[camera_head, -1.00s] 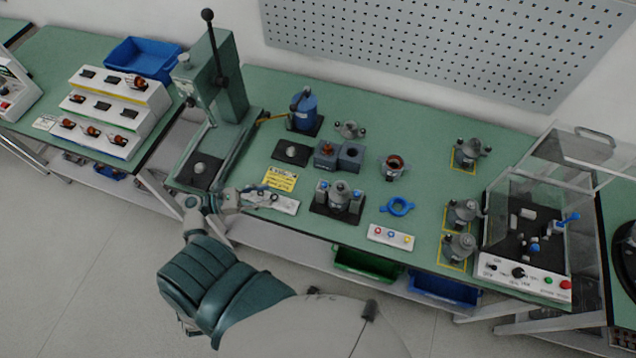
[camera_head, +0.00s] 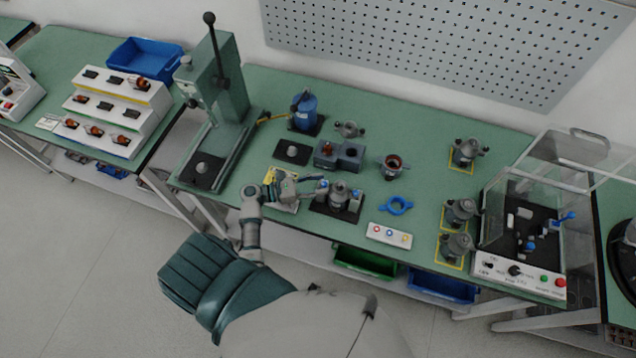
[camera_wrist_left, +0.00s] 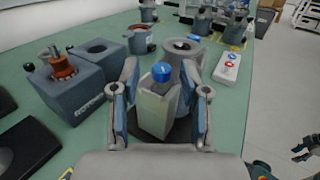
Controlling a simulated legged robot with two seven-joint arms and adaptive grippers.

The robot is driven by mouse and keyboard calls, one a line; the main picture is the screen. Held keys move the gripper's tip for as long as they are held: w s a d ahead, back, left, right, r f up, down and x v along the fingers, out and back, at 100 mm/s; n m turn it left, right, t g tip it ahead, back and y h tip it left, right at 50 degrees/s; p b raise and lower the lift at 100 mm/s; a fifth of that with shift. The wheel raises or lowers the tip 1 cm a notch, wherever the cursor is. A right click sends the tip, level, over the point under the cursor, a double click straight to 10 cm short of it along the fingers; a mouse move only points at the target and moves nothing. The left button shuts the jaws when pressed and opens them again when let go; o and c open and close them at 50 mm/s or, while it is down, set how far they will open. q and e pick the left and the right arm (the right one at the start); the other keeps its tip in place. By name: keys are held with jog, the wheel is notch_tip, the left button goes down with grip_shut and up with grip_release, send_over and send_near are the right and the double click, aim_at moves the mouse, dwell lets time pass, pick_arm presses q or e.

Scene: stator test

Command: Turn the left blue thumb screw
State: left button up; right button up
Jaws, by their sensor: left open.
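The left blue thumb screw (camera_wrist_left: 161,73) sits upright on top of a pale block (camera_wrist_left: 158,108) in the left wrist view. In the head view the screw (camera_head: 323,184) shows small at the left of the grey fixture (camera_head: 339,194). My left gripper (camera_head: 314,187) reaches it from the left. In the wrist view my left gripper (camera_wrist_left: 160,98) is open, with one finger on each side of the block and screw. I cannot tell whether the fingers touch. A dark jointed part at the wrist view's right edge looks like my right gripper (camera_wrist_left: 304,150); its jaws are unclear.
Grey blocks (camera_head: 339,155) stand behind the fixture. A green press (camera_head: 222,95) stands at the left. The table between the ring and yellow-marked parts is clear.

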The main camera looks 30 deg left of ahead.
pick_arm(q)
jog(key=shift+c, duration=0.2)
jog(key=shift+d, duration=0.1)
grip_shut()
